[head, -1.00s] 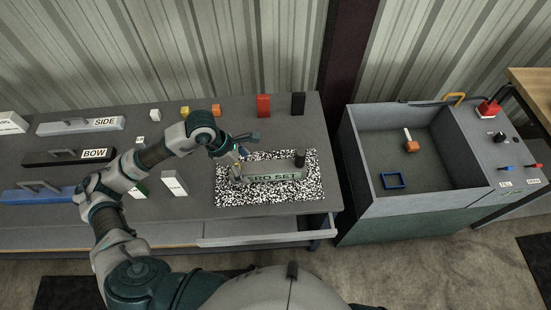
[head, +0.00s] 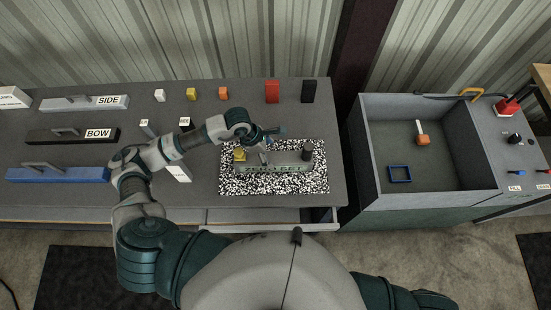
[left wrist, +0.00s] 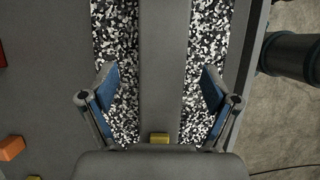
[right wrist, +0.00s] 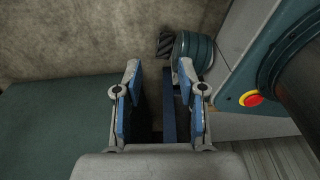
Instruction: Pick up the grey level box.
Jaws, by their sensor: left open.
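The grey level box (head: 275,169) is a long bar lettered ZERO SET, lying on a black-and-white speckled mat (head: 232,186) on the bench. A yellow part (head: 240,156) sits at its left end and a dark knob (head: 307,153) at its right end. My left gripper (head: 272,146) is above the middle of the box. In the left wrist view the left gripper (left wrist: 160,88) is open, with one finger on each side of the grey bar (left wrist: 165,50) and nothing held. My right gripper (right wrist: 160,95) is open and empty, away from the bench.
Small blocks, a red block (head: 272,91) and a black block (head: 308,91) stand behind. A grey bin (head: 365,150) stands right of the bench.

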